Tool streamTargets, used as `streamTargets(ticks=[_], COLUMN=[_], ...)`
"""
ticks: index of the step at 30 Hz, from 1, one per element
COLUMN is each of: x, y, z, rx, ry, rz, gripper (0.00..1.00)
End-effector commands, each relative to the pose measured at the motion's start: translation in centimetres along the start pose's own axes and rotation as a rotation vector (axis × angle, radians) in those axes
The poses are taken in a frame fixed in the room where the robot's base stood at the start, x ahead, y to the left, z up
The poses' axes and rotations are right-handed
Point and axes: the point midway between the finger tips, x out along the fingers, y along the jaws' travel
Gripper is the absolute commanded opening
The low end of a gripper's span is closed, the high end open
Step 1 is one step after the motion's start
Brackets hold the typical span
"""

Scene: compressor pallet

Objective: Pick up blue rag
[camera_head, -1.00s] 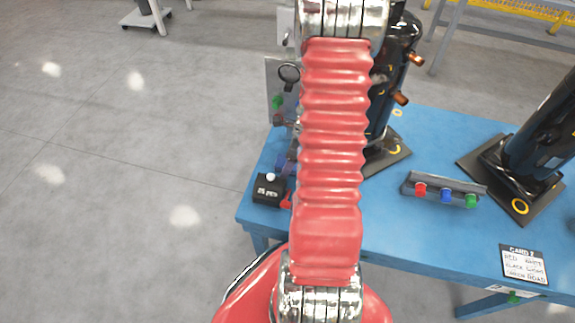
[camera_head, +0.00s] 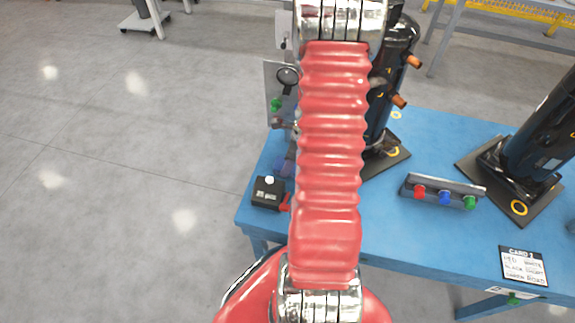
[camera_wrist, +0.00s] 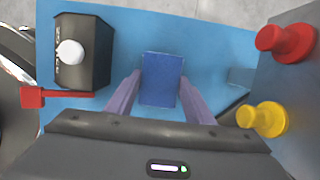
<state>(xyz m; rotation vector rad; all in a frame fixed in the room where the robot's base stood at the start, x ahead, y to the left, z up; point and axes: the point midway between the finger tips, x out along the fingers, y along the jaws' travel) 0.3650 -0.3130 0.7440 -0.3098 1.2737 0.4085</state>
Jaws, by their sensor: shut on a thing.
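The blue rag (camera_wrist: 163,80) shows in the wrist view as a small, dark blue rectangle against the lighter blue table top (camera_wrist: 210,45). My gripper (camera_wrist: 160,77) has its two purple fingers on either side of the rag, shut on it. In the head view my red arm covers most of the gripper, and I cannot make out the rag there. How far the rag is above the table, if at all, I cannot tell.
A black box with a white knob and red lever (camera_wrist: 83,50) stands close left of my gripper. A panel with red and yellow knobs (camera_wrist: 290,90) is close on the right. Black compressors (camera_head: 540,140), a button bar (camera_head: 445,190) and a card (camera_head: 523,265) are on the table.

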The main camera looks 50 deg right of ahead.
Motion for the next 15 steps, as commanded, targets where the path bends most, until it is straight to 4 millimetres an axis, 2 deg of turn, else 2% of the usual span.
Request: streamTargets(ticks=[8,15], x=[-2.5,-6.1], y=[-0.1,-0.1], z=[0.7,1.7], rx=[-0.003,-0.003], ry=[0.0,-0.001], rz=[-0.003,-0.005], gripper=[0.26,0.26])
